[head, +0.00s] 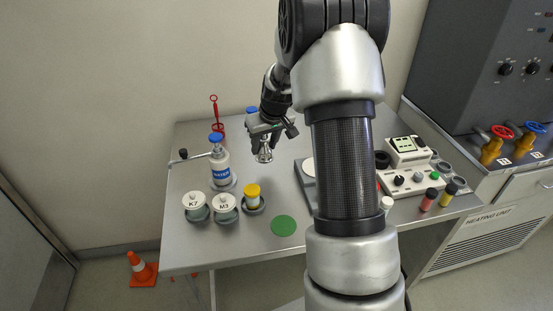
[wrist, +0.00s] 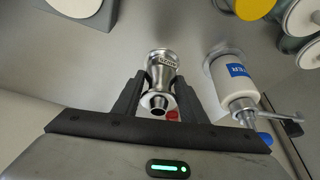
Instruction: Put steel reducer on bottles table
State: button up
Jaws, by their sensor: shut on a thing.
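The steel reducer (wrist: 161,72) is a shiny, stepped metal piece with an open narrow end. My gripper (wrist: 152,92) is shut on it, with a dark finger on each side in the wrist view. In the head view the reducer (head: 264,154) hangs below my gripper (head: 263,146), over the back middle of the steel table (head: 188,245). I cannot tell whether its lower end touches the tabletop. The table holds a white water bottle (head: 220,168) with a blue cap, left of my gripper. Another blue cap shows behind my gripper.
Jars marked K7 (head: 196,207) and M3 (head: 224,206) and a yellow-capped jar (head: 252,196) stand at the front left. A green disc (head: 284,225) lies near the front edge. A scale, partly hidden by my arm, and a control box (head: 412,183) stand to the right.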

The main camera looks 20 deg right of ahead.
aim_at(265, 159)
jog(key=shift+f, duration=2.7)
jog(key=shift+f, duration=0.1)
jog(key=shift+f, duration=0.15)
jog(key=o, duration=1.3)
jog(key=shift+c, duration=0.2)
